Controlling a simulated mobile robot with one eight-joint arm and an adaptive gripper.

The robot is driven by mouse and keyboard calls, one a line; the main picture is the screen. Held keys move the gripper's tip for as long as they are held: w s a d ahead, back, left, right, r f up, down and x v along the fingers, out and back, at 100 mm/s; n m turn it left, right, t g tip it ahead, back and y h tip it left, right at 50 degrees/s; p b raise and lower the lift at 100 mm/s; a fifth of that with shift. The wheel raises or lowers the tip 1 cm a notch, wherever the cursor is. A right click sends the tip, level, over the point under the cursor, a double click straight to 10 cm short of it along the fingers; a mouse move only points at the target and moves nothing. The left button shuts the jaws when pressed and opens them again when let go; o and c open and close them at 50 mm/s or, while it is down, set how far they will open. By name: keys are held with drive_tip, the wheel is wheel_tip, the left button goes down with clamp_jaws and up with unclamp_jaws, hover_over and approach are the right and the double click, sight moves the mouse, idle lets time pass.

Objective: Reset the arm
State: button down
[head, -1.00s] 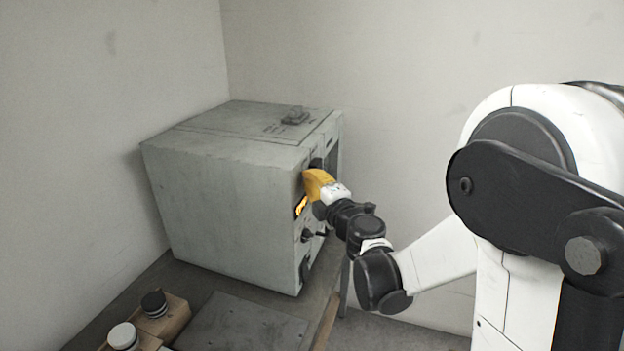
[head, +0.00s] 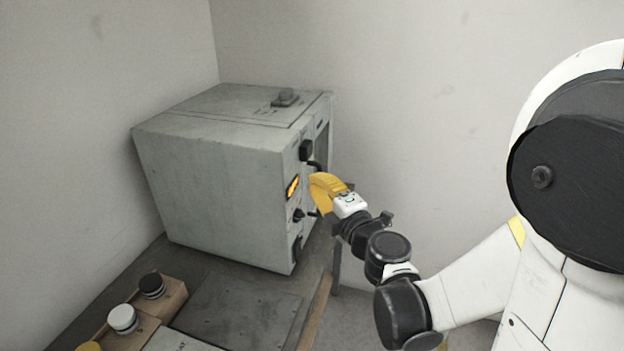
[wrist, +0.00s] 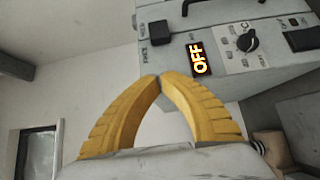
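My gripper (head: 318,186) has yellow fingers and is just off the front of a grey metal box. In the wrist view its two fingertips (wrist: 160,78) meet, with nothing seen between them. The grey box (head: 215,180) stands on a dark table. Its front carries a lit orange display, which reads OFF in the wrist view (wrist: 199,60), a black knob (wrist: 247,40) and black handles or blocks. My arm reaches in from the right in the head view.
On the table (head: 240,308) at the lower left, a wooden block holds a black button (head: 151,285) and a white button (head: 122,318). A yellow one shows at the bottom edge. Walls stand behind and left of the box. Open space lies right of the box.

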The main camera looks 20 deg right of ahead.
drive_tip(key=shift+r, duration=0.1)
drive_tip(key=s+d+m+g+h+b, duration=0.3)
drive_tip(key=s+d+m+h, duration=0.45)
drive_tip(key=m, duration=0.75)
drive_tip(key=s+a+f+m+g+y, duration=0.2)
drive_tip(key=s+a+f+g, duration=0.2)
drive_tip(key=s, duration=0.3)
drive_tip(key=s+a+f+m+g+y+b, duration=0.1)
drive_tip(key=s+a+f+m+g+y, duration=0.1)
drive_tip(key=s+a+f, duration=0.3)
drive_tip(key=s+f+g, duration=0.1)
drive_tip(key=s+f, duration=0.1)
drive_tip(key=s, duration=0.1)
drive_tip(key=shift+a+m+g+y, duration=0.25)
drive_tip(key=shift+m+g+y, duration=0.1)
drive_tip(key=shift+m+g, duration=0.05)
drive_tip(key=shift+f, duration=0.1)
